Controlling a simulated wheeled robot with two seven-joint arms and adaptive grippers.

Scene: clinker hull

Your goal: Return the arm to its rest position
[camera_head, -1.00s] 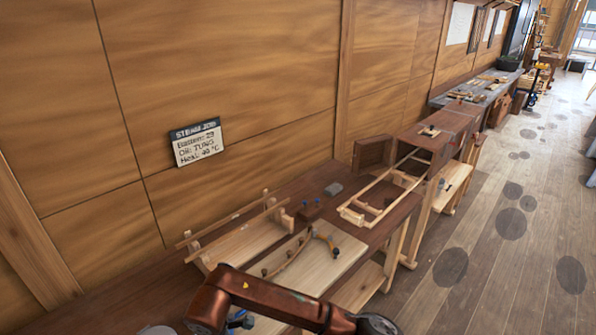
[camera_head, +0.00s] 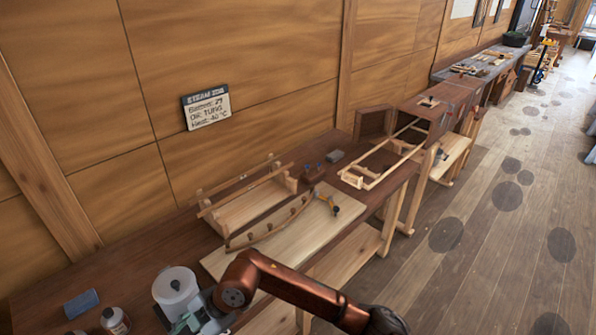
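A copper-coloured arm link of mine (camera_head: 300,290) crosses the bottom of the head view. It runs from a dark joint at the lower right to a rounded joint at its left end, above the near part of the workbench. The workbench (camera_head: 385,205) runs along the wall. A pale board (camera_head: 310,235) lies on it with a curved wooden strip (camera_head: 270,225) across it.
A wooden rack (camera_head: 245,198) stands behind the board and a frame (camera_head: 380,165) lies farther along. The floor (camera_head: 470,260) on the right is clear.

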